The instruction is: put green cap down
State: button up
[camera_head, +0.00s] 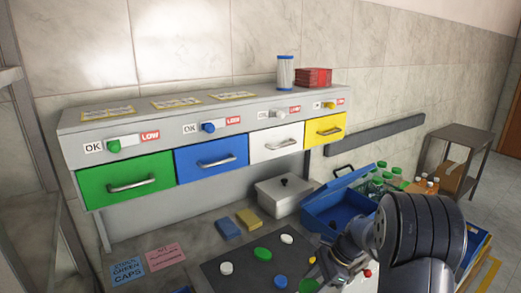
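One green cap (262,253) lies on the dark mat (240,282) on the worktop. Another green cap (308,285) is at the bottom of the view, close beside my gripper (325,268). My gripper is low over the right part of the mat. Its fingers are small and partly hidden by my arm, so I cannot tell whether they are open or hold something. A small yellow-green spot shows at its left side. The green drawer (128,180) at the far left of the feeder is shut.
White caps (226,268) and a blue cap (280,281) lie on the mat. An open blue box (338,208) and a lidded grey box (282,196) stand behind. A blue note (128,270) reads "GREEN CAPS". Bottles (380,182) stand at the right. Blue and yellow blocks lie behind the mat.

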jog(key=s+f+n+g+h, duration=0.4)
jog(key=f+n+g+h, duration=0.2)
jog(key=n, duration=1.1)
notch_tip(320, 180, down, 2)
jog(key=shift+s+d+f+h, duration=0.1)
jog(key=shift+s+d+h, duration=0.2)
jog(key=shift+h, duration=0.1)
jog(key=shift+a, duration=0.15)
